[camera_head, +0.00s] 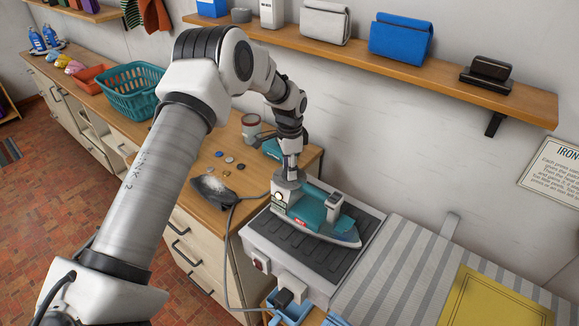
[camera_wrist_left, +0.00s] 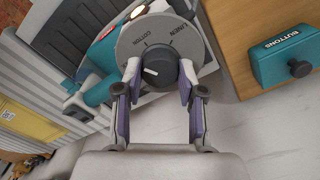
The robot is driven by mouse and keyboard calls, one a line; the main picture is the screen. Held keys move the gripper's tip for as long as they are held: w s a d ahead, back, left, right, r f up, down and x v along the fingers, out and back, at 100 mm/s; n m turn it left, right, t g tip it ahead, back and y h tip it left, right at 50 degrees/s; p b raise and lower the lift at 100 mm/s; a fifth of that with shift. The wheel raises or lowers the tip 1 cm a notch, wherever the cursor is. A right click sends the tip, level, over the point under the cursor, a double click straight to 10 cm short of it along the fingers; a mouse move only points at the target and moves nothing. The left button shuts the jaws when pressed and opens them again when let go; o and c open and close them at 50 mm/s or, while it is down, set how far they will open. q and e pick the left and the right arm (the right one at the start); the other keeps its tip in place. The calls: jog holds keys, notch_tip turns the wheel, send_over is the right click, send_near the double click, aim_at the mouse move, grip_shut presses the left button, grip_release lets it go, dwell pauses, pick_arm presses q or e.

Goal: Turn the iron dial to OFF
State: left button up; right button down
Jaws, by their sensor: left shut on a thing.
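The iron (camera_head: 318,212) has a teal body and rests on a dark ribbed stand (camera_head: 300,243) with a pale edge. Its round grey dial plate with LINEN and COTTON lettering shows in the left wrist view (camera_wrist_left: 129,50). The black dial knob (camera_wrist_left: 160,70) in the middle of the plate has a white pointer line toward its left side. My left gripper (camera_wrist_left: 160,82) is shut on the knob, one finger on each side. In the head view my left gripper (camera_head: 291,172) reaches down onto the iron's left end, where the knob is hidden. My right gripper is not in view.
A striped ironing board (camera_head: 400,270) with a yellow cloth (camera_head: 490,300) lies to the right. A teal BUTTONS drawer box (camera_wrist_left: 295,55) stands near the gripper. A grey cord (camera_head: 228,260) runs down beside the stand. A wall shelf (camera_head: 420,70) hangs behind.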

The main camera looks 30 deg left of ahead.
pick_arm(q)
jog(key=n, duration=0.7)
jog(key=shift+s+f+p, duration=0.2)
jog(key=shift+f+p, duration=0.05)
jog(key=shift+p, duration=0.1)
jog(key=n, duration=0.4)
jog(key=n+p, duration=0.1)
jog(key=n, duration=0.2)
jog(key=shift+n, duration=0.4)
jog(key=n, duration=0.3)
jog(key=n+p, duration=0.1)
jog(key=n, duration=0.3)
jog(key=n+p, duration=0.1)
jog(key=n, duration=0.3)
jog(key=shift+r+n, duration=0.1)
jog(key=shift+n, duration=0.2)
jog(key=shift+w+n+p, duration=0.1)
jog(key=shift+n+p, duration=0.2)
jog(key=shift+n, duration=1.3)
